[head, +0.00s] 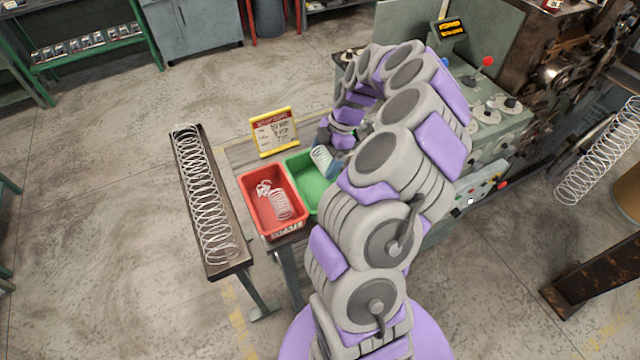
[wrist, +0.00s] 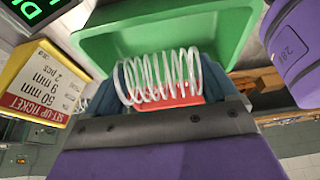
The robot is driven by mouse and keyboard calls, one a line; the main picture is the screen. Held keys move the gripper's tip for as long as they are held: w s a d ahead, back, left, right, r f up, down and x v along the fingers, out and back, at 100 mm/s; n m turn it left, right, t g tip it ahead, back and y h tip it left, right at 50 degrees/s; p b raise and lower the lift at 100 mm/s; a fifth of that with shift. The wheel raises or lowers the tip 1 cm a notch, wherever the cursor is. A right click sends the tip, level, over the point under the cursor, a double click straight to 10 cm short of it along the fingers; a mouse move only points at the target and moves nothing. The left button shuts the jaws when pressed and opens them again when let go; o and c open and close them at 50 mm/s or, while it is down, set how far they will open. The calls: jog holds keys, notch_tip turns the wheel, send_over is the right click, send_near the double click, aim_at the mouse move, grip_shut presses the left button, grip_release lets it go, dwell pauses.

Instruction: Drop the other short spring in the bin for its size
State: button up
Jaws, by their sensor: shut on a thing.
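My gripper (head: 331,164) is shut on a short white wire spring (head: 322,157) at the green bin. In the wrist view the spring (wrist: 163,77) lies crosswise between the dark fingers (wrist: 168,82), with the green bin (wrist: 150,38) beyond it. In the head view the green bin (head: 309,183) stands right of the red bin (head: 271,231), and my arm hides its right side. The red bin holds another short spring (head: 281,204) and a small white wire piece whose form is unclear. The spring in my grip shows apart from the green floor.
A yellow-framed ticket sign (head: 273,132) stands behind the bins; in the wrist view the sign (wrist: 38,85) reads 50 mm, 2 pcs. A long spring (head: 205,195) lies in a narrow trough (head: 228,268) at left. The coiling machine (head: 490,130) stands at right.

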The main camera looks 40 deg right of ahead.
aim_at(319, 168)
jog(key=shift+a+f, duration=0.45)
jog(key=shift+f, duration=0.2)
jog(key=shift+a+f, duration=0.45)
jog(key=shift+f, duration=0.15)
jog(key=shift+a+f, duration=0.1)
jog(key=shift+f, duration=0.4)
jog(key=shift+d+f, duration=0.15)
jog(key=shift+d, duration=0.3)
jog(key=o, duration=0.9)
jog(key=shift+d, duration=0.3)
jog(key=shift+a, duration=0.4)
jog(key=shift+a+r+p, duration=0.1)
jog(key=shift+r+p, duration=0.15)
jog(key=shift+p, duration=0.05)
jog(key=shift+r, duration=0.3)
jog(key=d+p+v, duration=0.1)
jog(key=v, duration=1.5)
jog(key=shift+d+p, duration=0.15)
jog(key=shift+p, duration=0.2)
